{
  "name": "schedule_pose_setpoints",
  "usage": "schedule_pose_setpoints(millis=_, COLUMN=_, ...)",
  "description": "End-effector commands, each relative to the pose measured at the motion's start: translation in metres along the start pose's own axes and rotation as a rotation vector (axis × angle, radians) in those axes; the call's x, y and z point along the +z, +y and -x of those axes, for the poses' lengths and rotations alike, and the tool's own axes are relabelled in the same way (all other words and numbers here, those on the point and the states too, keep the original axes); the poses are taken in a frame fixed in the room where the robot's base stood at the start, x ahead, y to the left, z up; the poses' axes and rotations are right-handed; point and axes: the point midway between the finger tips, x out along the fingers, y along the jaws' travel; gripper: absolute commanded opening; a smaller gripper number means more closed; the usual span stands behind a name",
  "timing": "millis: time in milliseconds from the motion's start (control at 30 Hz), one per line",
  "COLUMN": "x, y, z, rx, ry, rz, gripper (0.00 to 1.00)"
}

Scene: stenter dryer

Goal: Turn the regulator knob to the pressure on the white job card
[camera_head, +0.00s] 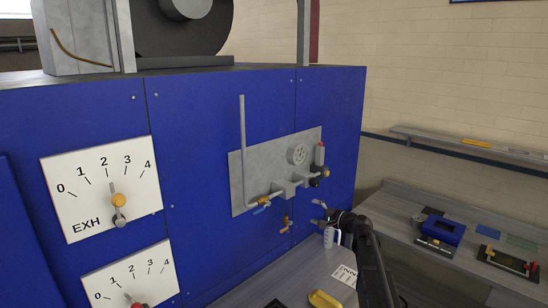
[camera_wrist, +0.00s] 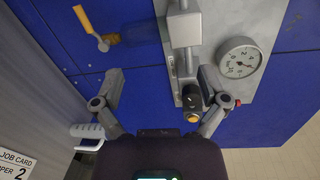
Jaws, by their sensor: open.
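The regulator knob, dark with a brass-coloured end (camera_wrist: 192,103), sits below the grey pipe block in the wrist view. It also shows as a small dark shape on the grey panel in the head view (camera_head: 314,183). My gripper (camera_wrist: 162,75) is open and empty, its fingers spread. The knob lies nearer the right finger; I cannot tell whether they touch. In the head view my gripper (camera_head: 317,211) is below and in front of the panel. A round pressure gauge (camera_wrist: 240,62) is right of the knob; its reading is unclear. The white job card (camera_wrist: 14,164) is cut off, showing "JOB CARD", "PPER" and "2".
The grey panel (camera_head: 240,180) is on a blue cabinet. A white handled object (camera_wrist: 87,130) is by the left finger. Two dials (camera_head: 100,185) (camera_head: 130,280) are left. A bench (camera_head: 395,215) holds several items.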

Motion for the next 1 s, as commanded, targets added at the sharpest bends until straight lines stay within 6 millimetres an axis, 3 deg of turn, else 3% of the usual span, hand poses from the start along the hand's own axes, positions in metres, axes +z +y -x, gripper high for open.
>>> schedule_pose_setpoints(millis=267, x=0.046, y=0.045, z=0.009, rx=0.17, ry=-0.059, rz=0.123, gripper=0.93)
schedule_pose_setpoints(millis=467, x=0.095, y=0.101, z=0.03, rx=0.389, ry=-0.134, rz=0.268, gripper=0.93)
schedule_pose_setpoints(millis=767, x=0.155, y=0.183, z=0.087, rx=0.758, ry=-0.255, rz=0.471, gripper=0.93)
schedule_pose_setpoints(millis=1000, x=0.191, y=0.235, z=0.15, rx=1.062, ry=-0.344, rz=0.602, gripper=0.93)
